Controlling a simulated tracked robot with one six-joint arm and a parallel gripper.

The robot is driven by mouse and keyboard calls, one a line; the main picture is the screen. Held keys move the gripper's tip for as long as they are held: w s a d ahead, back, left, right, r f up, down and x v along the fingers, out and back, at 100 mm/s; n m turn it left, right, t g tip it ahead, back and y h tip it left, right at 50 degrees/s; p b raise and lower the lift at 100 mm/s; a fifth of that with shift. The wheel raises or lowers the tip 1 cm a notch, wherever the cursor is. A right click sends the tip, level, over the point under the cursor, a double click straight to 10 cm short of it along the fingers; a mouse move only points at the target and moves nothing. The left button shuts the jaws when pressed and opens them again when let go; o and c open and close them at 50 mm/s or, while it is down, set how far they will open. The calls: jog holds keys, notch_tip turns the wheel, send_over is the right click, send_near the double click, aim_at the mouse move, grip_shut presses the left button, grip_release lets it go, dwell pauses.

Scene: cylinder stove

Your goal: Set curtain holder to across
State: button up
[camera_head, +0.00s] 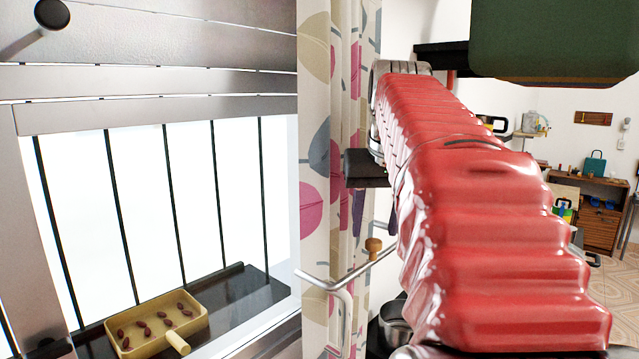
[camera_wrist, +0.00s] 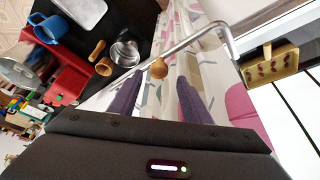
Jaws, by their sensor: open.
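The curtain holder is a bent metal rod (camera_head: 340,282) with a small wooden knob (camera_head: 374,246). The rod also shows in the wrist view (camera_wrist: 198,38), running slantwise in front of the curtain, with its knob (camera_wrist: 158,69). The patterned curtain (camera_head: 322,150) hangs beside the window. My gripper's purple fingers (camera_wrist: 158,80) are open and empty, with the knob lined up between their tips in the wrist view. In the head view, my gripper (camera_head: 371,215) is partly hidden by my red arm, just above the knob. I cannot tell whether they touch.
A yellow tray of brown pieces (camera_head: 142,313) sits on the dark window ledge at left. A metal pot (camera_head: 396,322) stands below the rod. In the wrist view, a blue mug (camera_wrist: 48,29) and a wooden item (camera_wrist: 104,67) lie near the pot. A dark green hood (camera_head: 555,40) hangs upper right.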

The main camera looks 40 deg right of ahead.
jog(key=v, duration=1)
jog(key=shift+a, duration=0.1)
dwell(0.3)
jog(key=w+a+f+n, duration=0.2)
jog(key=w+a+f, duration=0.1)
jog(key=a+f, duration=0.45)
jog(key=s+a+f+n+t+y, duration=0.1)
jog(key=s+a+f+n, duration=0.1)
jog(key=a+f, duration=0.8)
jog(key=s+a+f+n+y, duration=0.1)
jog(key=s+a+f+n, duration=0.2)
jog(key=a+f, duration=0.7)
notch_tip(320, 180, down, 7)
jog(key=shift+s+a+r+t+y, duration=0.15)
jog(key=shift+s+a+t+y, duration=0.2)
jog(key=shift+s, duration=0.85)
jog(key=c, duration=0.3)
jog(key=shift+d, duration=0.15)
